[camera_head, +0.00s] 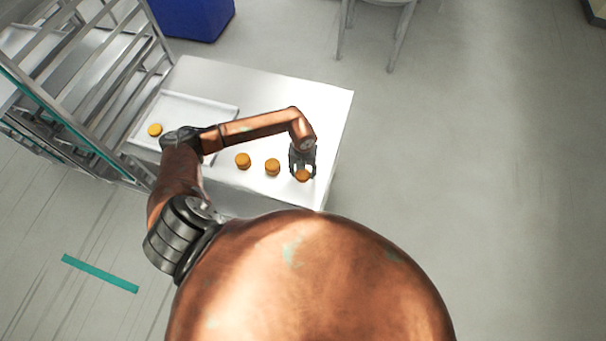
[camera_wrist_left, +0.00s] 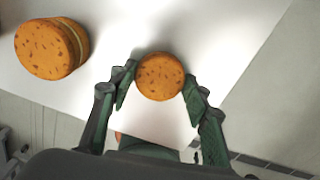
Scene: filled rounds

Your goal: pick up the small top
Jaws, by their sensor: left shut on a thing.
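The small top (camera_head: 302,176) is a round, orange-brown disc with darker specks, near the right end of the white table. In the left wrist view the small top (camera_wrist_left: 160,77) sits between the two fingertips. My left gripper (camera_head: 302,168) is shut on it, a finger on either side, and it also shows in the left wrist view (camera_wrist_left: 160,84). Whether the top is clear of the table I cannot tell. My right gripper is not in view.
Two filled rounds (camera_head: 272,167) (camera_head: 243,160) stand in a row left of my gripper; the nearer one (camera_wrist_left: 50,48) fills the wrist view's upper left. A tray (camera_head: 205,106) holds another round (camera_head: 154,130). A metal rack (camera_head: 85,85) stands left of the table (camera_head: 325,105).

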